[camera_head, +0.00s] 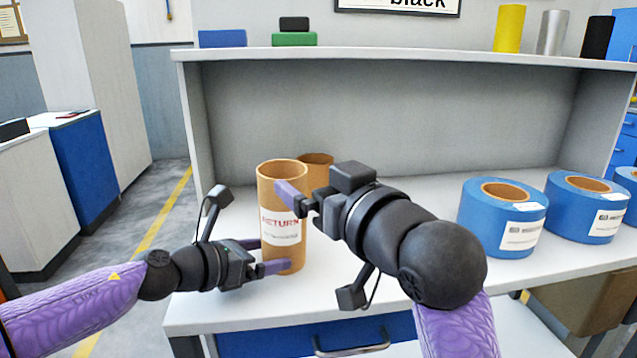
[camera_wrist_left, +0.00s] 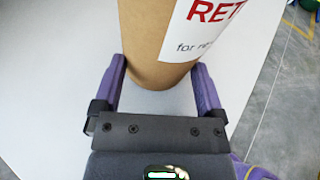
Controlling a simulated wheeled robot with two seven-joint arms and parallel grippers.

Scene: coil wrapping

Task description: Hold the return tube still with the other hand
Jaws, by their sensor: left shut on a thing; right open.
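The return tube (camera_head: 280,245) is a brown cardboard cylinder with a white label reading "RETURN" in red. It stands upright on the white bench near its front left edge. My left gripper (camera_head: 262,257) is shut on the lower part of the tube, one finger on each side; in the left wrist view the tube (camera_wrist_left: 150,45) stands between the purple fingers (camera_wrist_left: 163,90). My right gripper (camera_head: 290,197) is open at the upper right side of the tube, with a purple finger in front of it near the top. Its other finger is hidden.
A second brown tube (camera_head: 318,160) stands behind, partly hidden by my right gripper. Blue coils (camera_head: 490,232) with white labels sit on the right of the bench (camera_head: 410,200). A shelf above holds yellow (camera_head: 509,28), silver and black cylinders. The bench front left is clear.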

